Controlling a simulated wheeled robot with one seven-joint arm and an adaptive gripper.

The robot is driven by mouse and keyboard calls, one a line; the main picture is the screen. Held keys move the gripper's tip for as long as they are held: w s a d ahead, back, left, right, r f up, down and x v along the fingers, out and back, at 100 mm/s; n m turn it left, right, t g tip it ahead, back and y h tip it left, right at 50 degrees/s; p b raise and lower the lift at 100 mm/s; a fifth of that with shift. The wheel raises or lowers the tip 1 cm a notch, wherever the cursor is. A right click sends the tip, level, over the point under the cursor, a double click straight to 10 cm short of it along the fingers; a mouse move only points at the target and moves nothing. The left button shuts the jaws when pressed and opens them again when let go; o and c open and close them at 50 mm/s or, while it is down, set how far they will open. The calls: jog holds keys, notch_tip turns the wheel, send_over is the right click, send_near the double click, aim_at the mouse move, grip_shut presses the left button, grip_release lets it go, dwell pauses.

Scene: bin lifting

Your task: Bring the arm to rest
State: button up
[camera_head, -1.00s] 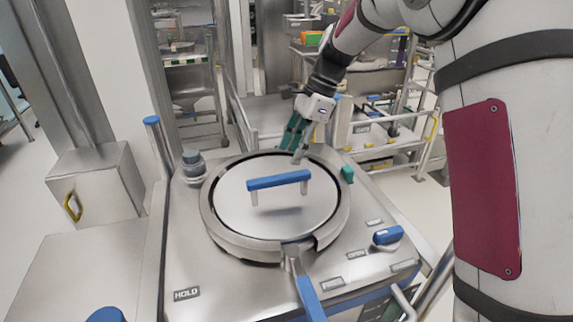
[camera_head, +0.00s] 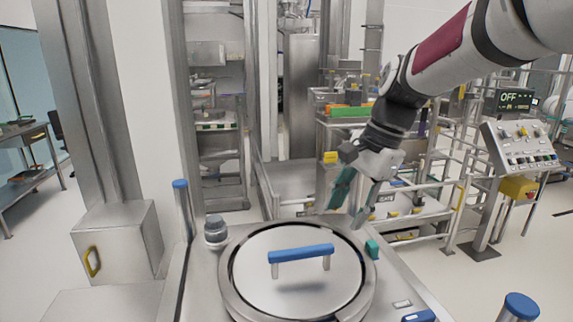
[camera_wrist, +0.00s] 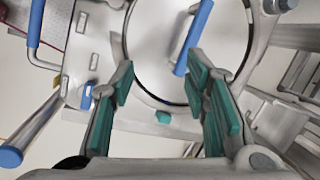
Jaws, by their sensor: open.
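My gripper (camera_head: 350,198) is open and empty, its green-padded fingers spread above the far right edge of the round lid in the head view. My arm reaches in from the upper right. In the wrist view my gripper (camera_wrist: 160,95) has its fingers apart, with nothing between them but the machine below. The round metal lid (camera_head: 255,270) lies on the machine, with a blue bar handle (camera_head: 300,252) on top. In the wrist view the blue handle (camera_wrist: 193,38) shows beyond the fingertips, near the right finger.
A grey knob (camera_head: 215,228) and a blue-capped post (camera_head: 181,210) stand left of the lid. A control panel (camera_head: 522,143) reading OFF nearby is at the right. A metal cart with shelves (camera_head: 340,130) stands behind. Open floor lies at the right.

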jog(key=s+d+n+t+h, duration=0.1)
jog(key=s+n, duration=0.4)
jog(key=s, duration=0.6)
jog(key=s+d+n+t+h, duration=0.2)
jog(key=s+d+n, duration=0.3)
jog(key=s, duration=0.6)
jog(key=shift+s+d+r+n+t, duration=0.15)
jog(key=shift+d+n+t, duration=0.2)
jog(key=shift+n+t, duration=0.4)
